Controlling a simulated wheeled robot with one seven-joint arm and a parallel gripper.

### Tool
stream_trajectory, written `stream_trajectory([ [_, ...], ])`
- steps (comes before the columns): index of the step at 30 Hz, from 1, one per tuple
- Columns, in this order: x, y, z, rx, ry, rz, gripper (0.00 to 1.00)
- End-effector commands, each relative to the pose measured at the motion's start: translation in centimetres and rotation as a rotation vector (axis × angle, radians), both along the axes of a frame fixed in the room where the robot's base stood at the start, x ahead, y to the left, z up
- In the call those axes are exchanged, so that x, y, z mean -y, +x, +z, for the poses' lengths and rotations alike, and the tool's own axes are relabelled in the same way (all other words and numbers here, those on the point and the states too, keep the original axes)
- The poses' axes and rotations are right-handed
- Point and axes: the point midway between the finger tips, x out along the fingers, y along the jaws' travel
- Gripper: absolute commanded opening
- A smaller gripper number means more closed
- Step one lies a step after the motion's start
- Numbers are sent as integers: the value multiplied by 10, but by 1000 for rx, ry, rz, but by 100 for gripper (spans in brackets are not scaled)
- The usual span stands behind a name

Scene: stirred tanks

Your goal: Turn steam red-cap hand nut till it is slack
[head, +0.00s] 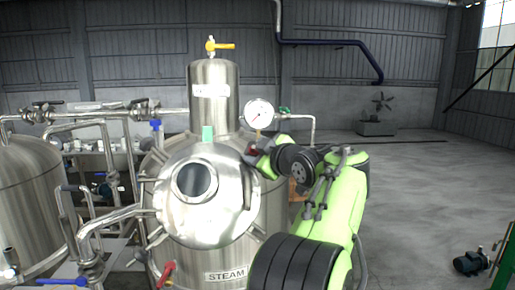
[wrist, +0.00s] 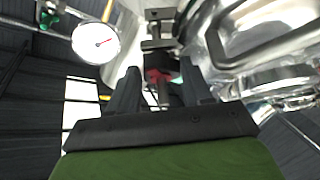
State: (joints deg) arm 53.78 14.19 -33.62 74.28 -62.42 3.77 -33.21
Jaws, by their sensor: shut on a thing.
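The steel tank marked STEAM (head: 228,274) stands in the middle of the head view, with a round hatch door (head: 190,222) on its front. My gripper (head: 252,152) is at the upper right edge of this door, below the pressure gauge. In the wrist view the red-cap hand nut (wrist: 158,75) sits between the two dark fingers of my gripper (wrist: 160,88). The gripper is shut on it. A dark threaded bolt runs along the nut toward a bracket. In the head view only a bit of red shows at the fingers; the rest is hidden.
A pressure gauge (head: 259,113) stands close above my gripper and also shows in the wrist view (wrist: 96,42). A red-handled valve (head: 166,274) is low on the tank. Pipes (head: 104,150) and another tank (head: 25,195) are on the left. The floor (head: 420,190) on the right is mostly clear.

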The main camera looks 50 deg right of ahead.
Motion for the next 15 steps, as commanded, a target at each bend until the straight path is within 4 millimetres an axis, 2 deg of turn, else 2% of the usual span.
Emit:
stream_trajectory([
  [15,1,0,0,-23,-20,18,19],
])
